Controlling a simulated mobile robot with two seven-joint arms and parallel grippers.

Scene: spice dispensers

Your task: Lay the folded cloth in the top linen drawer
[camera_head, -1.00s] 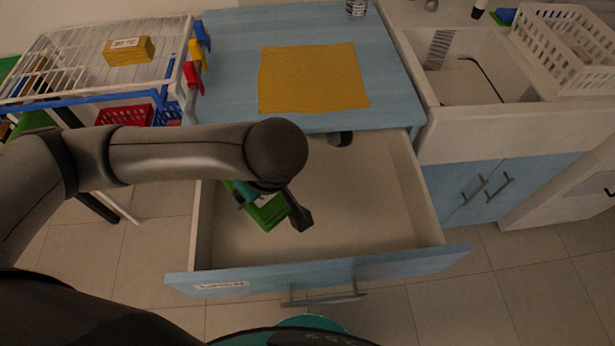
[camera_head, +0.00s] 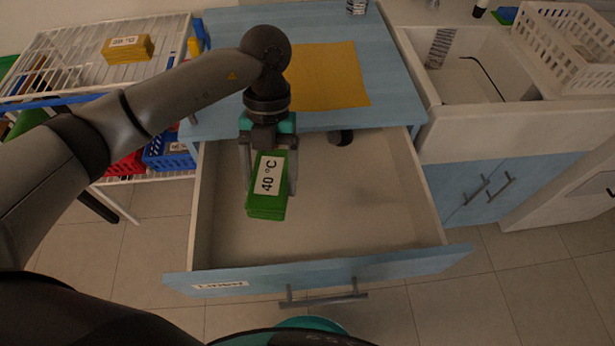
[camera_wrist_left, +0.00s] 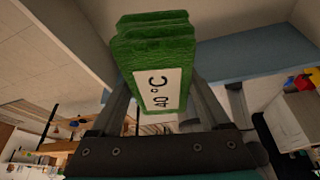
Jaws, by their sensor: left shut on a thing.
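The folded cloth (camera_head: 266,205) is a green stack with a white "40 °C" label. My left gripper (camera_head: 268,180) is shut on it, with one finger on each side. It holds the cloth over the left part of the open linen drawer (camera_head: 340,238), whose front carries a partly readable label. The drawer is otherwise empty apart from a dark round thing near its back edge. In the left wrist view the cloth (camera_wrist_left: 155,50) sits between the two fingers (camera_wrist_left: 160,110). I cannot tell how far above the drawer floor it is. My right gripper is not in view.
A yellow cloth (camera_head: 335,75) lies on the blue cabinet top (camera_head: 385,85). A white rack (camera_head: 75,50) with a yellow labelled stack (camera_head: 128,48) stands left, above a blue basket (camera_head: 165,152). A sink (camera_head: 475,85) and white basket (camera_head: 565,45) are right.

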